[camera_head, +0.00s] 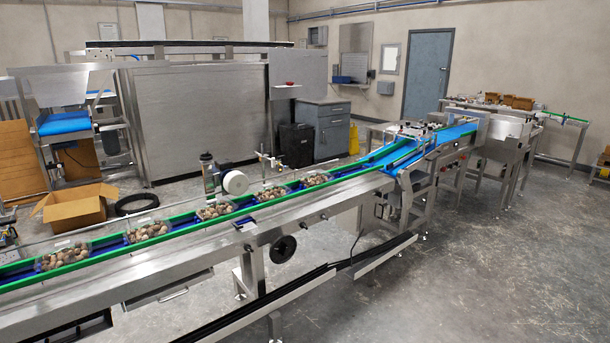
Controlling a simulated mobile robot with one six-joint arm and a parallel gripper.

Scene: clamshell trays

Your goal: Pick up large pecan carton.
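Several clear clamshell trays of brown nuts sit in a row on the conveyor. The nearest tray (62,258) is at the lower left, and another tray (147,232) follows behind it. The row runs away to a far tray (316,180) near the middle. I cannot tell the kind of nut or read any label. An open brown cardboard box (75,212) stands on the floor behind the conveyor at the left. Small brown cartons (522,103) stand on the far table at the right. No thing is clearly marked as the pecan carton. My gripper is not in view.
The long steel conveyor (150,275) with green rails crosses the front left and blocks the floor behind it. A labelling unit (234,182) stands beside the belt. A blue belt machine (430,150) is further right. The grey floor (500,260) at the right is clear.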

